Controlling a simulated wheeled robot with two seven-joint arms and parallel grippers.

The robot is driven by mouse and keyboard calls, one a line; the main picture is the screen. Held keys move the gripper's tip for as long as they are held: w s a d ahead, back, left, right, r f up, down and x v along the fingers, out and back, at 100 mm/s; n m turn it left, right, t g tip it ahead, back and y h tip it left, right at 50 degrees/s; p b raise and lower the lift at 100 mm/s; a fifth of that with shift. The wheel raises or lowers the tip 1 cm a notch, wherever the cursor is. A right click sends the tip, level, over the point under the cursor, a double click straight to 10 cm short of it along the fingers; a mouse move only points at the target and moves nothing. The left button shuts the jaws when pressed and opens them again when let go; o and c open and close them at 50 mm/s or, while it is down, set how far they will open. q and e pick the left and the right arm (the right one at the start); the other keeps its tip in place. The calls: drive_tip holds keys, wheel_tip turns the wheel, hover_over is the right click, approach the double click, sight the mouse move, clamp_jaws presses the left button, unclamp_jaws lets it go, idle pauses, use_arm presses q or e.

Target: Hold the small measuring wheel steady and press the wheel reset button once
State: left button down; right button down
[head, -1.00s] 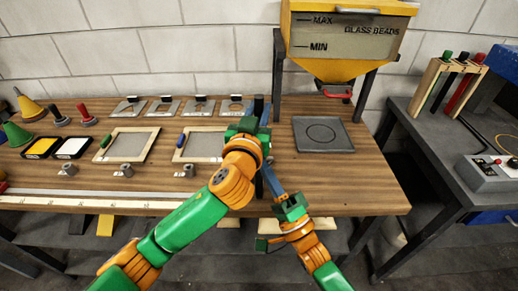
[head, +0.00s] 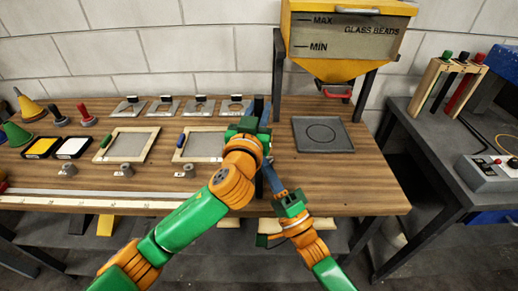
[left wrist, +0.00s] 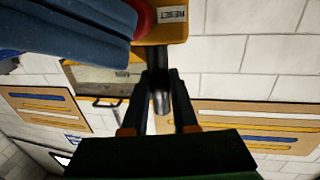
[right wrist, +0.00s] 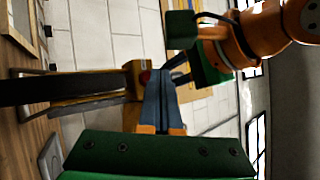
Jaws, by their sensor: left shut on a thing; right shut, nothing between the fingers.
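In the left wrist view, my left gripper (left wrist: 160,92) is shut on a grey, rod-like part (left wrist: 160,90) of the small measuring wheel. A yellow housing (left wrist: 178,28) with a RESET label and a red reset button (left wrist: 146,18) shows just beyond it. My right gripper (right wrist: 165,95) is shut and empty, its blue fingertips close beside the red button (right wrist: 145,77) in the right wrist view. I cannot tell whether they touch it. In the head view, my left gripper (head: 262,120) hides most of the measuring wheel; my right gripper (head: 270,168) is below it.
The wooden bench (head: 330,185) carries framed screens (head: 130,145), small plates and cones at left. A dark square plate (head: 320,133) lies right of my grippers, under a yellow glass bead hopper (head: 345,50). A second bench (head: 425,125) stands at right.

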drive_tip(key=shift+w, duration=0.45)
idle(0.6)
drive_tip(key=shift+s, duration=0.85)
drive_tip(key=s, duration=0.5)
idle(0.5)
use_arm(q)
drive_tip(key=c, duration=0.6)
unclamp_jaws()
